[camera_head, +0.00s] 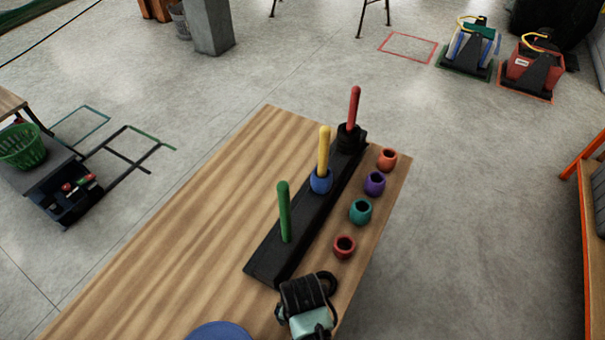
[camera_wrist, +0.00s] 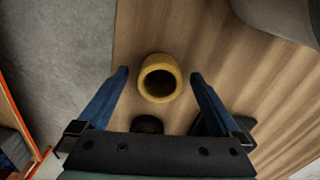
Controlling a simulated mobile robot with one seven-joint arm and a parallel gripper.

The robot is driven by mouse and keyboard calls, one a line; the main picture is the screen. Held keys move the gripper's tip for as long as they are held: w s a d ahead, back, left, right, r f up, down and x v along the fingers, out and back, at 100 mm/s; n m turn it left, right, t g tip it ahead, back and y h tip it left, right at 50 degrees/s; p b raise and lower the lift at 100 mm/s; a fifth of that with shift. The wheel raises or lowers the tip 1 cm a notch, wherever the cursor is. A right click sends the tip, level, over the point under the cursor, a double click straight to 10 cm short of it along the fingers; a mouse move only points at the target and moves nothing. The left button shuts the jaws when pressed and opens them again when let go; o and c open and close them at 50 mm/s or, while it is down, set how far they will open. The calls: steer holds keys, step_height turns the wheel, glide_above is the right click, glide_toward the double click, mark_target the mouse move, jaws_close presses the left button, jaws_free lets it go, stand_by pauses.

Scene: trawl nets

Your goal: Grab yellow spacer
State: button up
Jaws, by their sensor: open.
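The yellow spacer (camera_wrist: 160,78) stands on the wooden table in the wrist view, with its round hole facing the camera. My gripper (camera_wrist: 160,76) is open, with one blue finger on each side of the spacer and a visible gap on both sides. Whether the fingertips are down at the spacer's height is hard to tell. In the head view my wrist (camera_head: 304,295) is over the near right part of the table, and the yellow spacer cannot be seen there.
A black rack (camera_head: 270,258) holds green (camera_head: 284,212), yellow (camera_head: 323,148) and red (camera_head: 354,105) pegs. A blue spacer (camera_head: 321,181) is around the yellow peg, a black one (camera_head: 348,137) around the red. Red (camera_head: 344,247), teal (camera_head: 361,212), purple (camera_head: 375,184) and orange (camera_head: 387,159) spacers stand alongside.

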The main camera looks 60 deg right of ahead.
steer(key=shift+f, duration=0.25)
steer(key=c, duration=1.4)
steer(key=shift+r, duration=0.1)
